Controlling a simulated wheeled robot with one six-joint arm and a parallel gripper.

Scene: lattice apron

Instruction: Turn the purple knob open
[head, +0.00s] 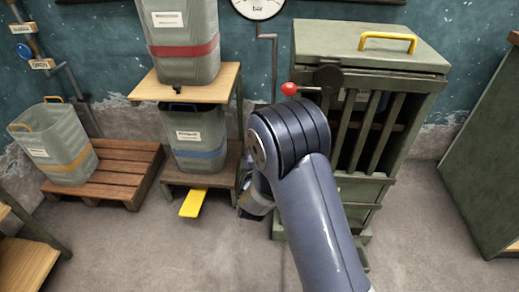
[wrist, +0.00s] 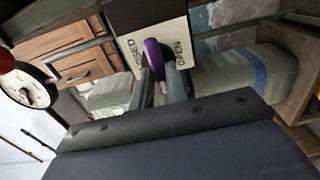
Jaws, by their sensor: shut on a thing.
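The purple knob (wrist: 153,57) shows in the wrist view as a slim bar on a pale plate (wrist: 130,43). The plate reads CLOSED to the left of the knob and OPEN to the right. My gripper (wrist: 162,82) is shut on the knob, with one finger on each side of it. The knob's lower end is partly hidden between the fingers. In the head view my arm hides the knob and the fingers.
In the head view a green slatted cabinet (head: 370,40) with a red-balled lever (head: 290,88) stands close beside my arm. Left are a wooden stand (head: 232,80) with bins, a yellow pedal (head: 193,203) and a pallet (head: 120,165). Floor in front is clear.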

